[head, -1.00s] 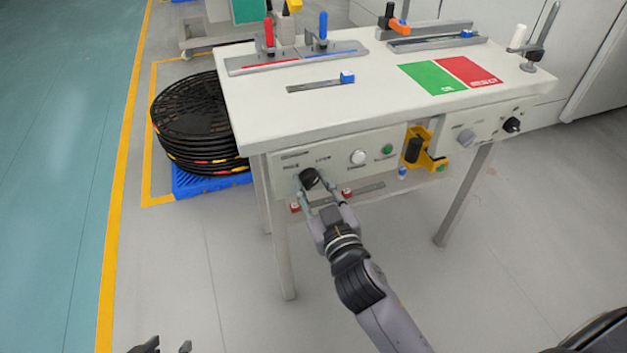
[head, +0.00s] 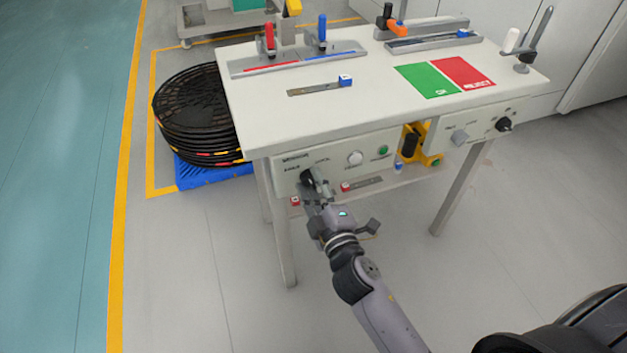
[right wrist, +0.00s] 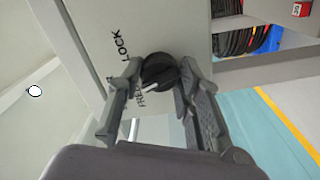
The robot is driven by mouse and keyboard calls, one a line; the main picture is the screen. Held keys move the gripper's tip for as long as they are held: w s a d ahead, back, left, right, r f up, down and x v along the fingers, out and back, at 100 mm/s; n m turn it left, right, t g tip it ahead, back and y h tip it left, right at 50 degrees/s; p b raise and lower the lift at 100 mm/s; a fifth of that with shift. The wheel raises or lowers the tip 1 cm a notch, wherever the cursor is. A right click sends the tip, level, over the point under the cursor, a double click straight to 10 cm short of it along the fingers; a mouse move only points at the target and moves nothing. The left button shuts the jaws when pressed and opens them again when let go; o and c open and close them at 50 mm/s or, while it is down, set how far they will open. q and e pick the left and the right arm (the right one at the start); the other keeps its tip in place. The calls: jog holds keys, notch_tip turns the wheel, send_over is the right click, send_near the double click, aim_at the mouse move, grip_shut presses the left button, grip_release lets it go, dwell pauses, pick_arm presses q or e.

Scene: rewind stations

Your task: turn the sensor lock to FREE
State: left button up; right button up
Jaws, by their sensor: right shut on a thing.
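The sensor lock is a black round knob (head: 307,178) on the left end of the white table's front panel (head: 335,160). My right gripper (head: 314,182) reaches it from the front and is shut on it, its hand rolled to a slant. In the right wrist view the knob (right wrist: 160,70) sits between the two fingers, with printed words LOCK and FREE beside it. A short white mark on the knob points toward the lower left, on the FREE side; the left finger partly covers the lettering. My left gripper is not in view.
A white button (head: 355,158) and a green one (head: 383,149) sit right of the knob. Black reels (head: 195,110) are stacked left of the table. The floor in front is clear.

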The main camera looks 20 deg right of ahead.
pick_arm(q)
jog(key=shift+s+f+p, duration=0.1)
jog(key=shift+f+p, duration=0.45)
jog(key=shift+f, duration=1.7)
pick_arm(e)
jog(key=shift+n, duration=2.5)
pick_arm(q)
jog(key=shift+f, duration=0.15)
pick_arm(e)
jog(key=o, duration=1.2)
jog(key=shift+s+d, duration=0.1)
jog(key=shift+s, duration=3.7)
